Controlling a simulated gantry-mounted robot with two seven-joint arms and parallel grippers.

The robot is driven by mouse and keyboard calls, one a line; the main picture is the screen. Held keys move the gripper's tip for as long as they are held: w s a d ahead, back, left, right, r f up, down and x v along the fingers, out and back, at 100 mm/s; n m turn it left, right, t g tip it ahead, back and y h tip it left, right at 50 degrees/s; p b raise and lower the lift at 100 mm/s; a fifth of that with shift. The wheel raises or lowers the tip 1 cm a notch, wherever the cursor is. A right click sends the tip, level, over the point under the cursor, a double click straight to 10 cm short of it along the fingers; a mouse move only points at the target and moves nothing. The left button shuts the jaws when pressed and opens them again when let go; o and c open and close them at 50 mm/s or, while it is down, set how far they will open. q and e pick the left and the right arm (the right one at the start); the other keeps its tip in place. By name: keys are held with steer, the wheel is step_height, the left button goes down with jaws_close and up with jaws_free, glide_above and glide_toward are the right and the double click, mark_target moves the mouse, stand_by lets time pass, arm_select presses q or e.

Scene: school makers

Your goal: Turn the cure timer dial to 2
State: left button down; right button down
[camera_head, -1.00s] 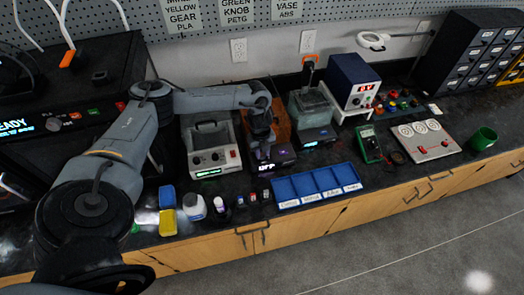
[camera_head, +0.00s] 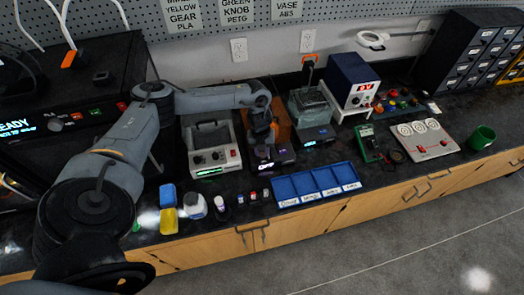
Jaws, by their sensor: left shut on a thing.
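The curing unit is a dark box with an orange cover (camera_head: 283,124) and a front panel (camera_head: 285,157) that glows faintly purple. It stands on the black bench, left of the middle. My left arm reaches in from the left, and my left gripper (camera_head: 264,143) points down at the front of this unit. The gripper is shut on what appears to be the timer dial. The dial is hidden by the gripper, so its setting cannot be read. The small display (camera_head: 265,166) below the gripper is too small to read. My right gripper is not in view.
A grey wash unit (camera_head: 212,165) stands close on the left, and a clear-tank unit (camera_head: 316,134) on the right. A multimeter (camera_head: 369,143) stands further right.

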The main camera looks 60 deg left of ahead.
mark_target(261, 153)
arm_select(q)
steer(key=c, duration=0.9)
jaws_free()
steer(key=shift+o, duration=0.2)
step_height(261, 153, up, 11)
steer(key=p, duration=0.2)
steer(key=shift+s+a, duration=0.15)
steer(key=shift+s, duration=0.05)
steer(key=shift+f, duration=0.15)
